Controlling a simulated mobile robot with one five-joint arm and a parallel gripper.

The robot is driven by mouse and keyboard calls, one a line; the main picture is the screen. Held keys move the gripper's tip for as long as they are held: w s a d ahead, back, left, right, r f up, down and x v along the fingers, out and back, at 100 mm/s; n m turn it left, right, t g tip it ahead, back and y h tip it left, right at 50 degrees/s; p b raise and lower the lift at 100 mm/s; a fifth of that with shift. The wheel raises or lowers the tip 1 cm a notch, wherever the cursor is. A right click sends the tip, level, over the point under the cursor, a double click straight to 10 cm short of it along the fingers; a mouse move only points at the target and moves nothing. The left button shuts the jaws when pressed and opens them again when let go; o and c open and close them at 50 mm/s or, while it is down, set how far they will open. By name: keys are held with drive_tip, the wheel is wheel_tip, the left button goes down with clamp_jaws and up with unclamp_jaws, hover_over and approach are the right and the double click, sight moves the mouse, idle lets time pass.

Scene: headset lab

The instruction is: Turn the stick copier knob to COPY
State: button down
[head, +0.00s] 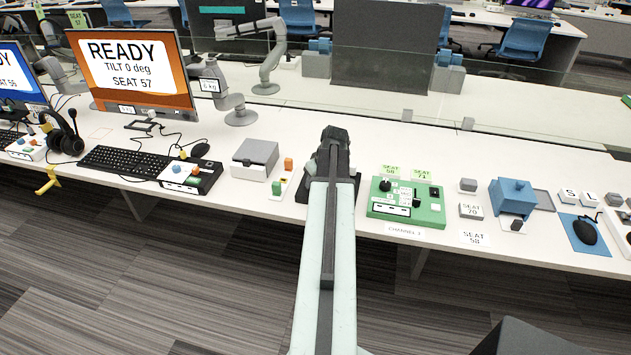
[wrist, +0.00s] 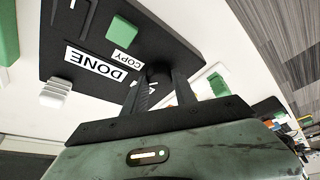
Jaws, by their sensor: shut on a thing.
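The stick copier is a black box, mostly hidden behind my arm in the head view, with an edge showing at its base (head: 312,188). The dark round knob (wrist: 160,70) sits between my fingers. My gripper (wrist: 160,84) is shut on the knob, which is partly hidden by the fingers. In the head view my gripper (head: 333,140) is over the copier. The knob's exact pointing direction cannot be told.
A white strip with green and orange blocks (head: 282,180) and a grey box (head: 255,158) stand to the left. A green panel (head: 405,203) with knobs stands close on the right. A glass divider (head: 400,130) runs behind. The monitor (head: 135,70) reads READY.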

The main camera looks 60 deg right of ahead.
drive_tip(key=m, duration=0.3)
drive_tip(key=m+g+h, duration=0.1)
drive_tip(key=m, duration=0.1)
drive_tip(key=shift+a+m+h, duration=0.15)
drive_tip(key=shift+m+h, duration=0.15)
drive_tip(key=shift+m, duration=0.1)
drive_tip(key=shift+g, duration=0.3)
drive_tip(key=c, duration=1)
unclamp_jaws()
drive_tip(key=p+v, duration=0.7)
drive_tip(key=shift+a+r, duration=0.25)
drive_tip(key=shift+r, duration=0.1)
